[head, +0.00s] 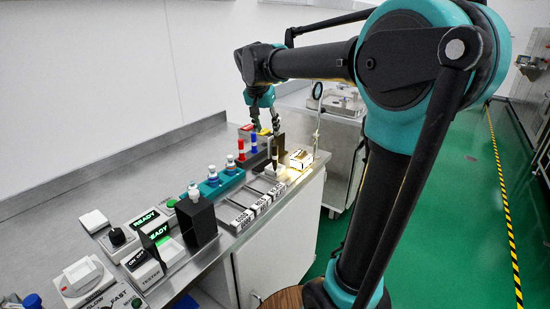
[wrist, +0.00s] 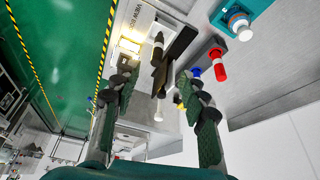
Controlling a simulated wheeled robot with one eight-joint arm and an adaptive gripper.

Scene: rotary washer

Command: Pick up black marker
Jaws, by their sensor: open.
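The black marker (head: 275,155) appears to stand upright beside a dark upright plate (head: 281,143) at the far end of the bench. In the wrist view the black marker (wrist: 158,47) shows with its narrow tip, next to the dark plate (wrist: 182,44). My gripper (head: 265,128) is above the marker area, pointing down, with its fingers apart. In the wrist view my gripper (wrist: 159,78) has wide-open fingers on either side of the picture, with the black marker between their lines and beyond the tips. Nothing is held.
A red marker (wrist: 218,66) and a blue marker (wrist: 196,72) stand close to the dark plate. A teal holder (head: 222,183) with vials, labelled trays (head: 243,216) and several switch boxes fill the nearer bench. The bench edge (head: 322,160) lies to the right.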

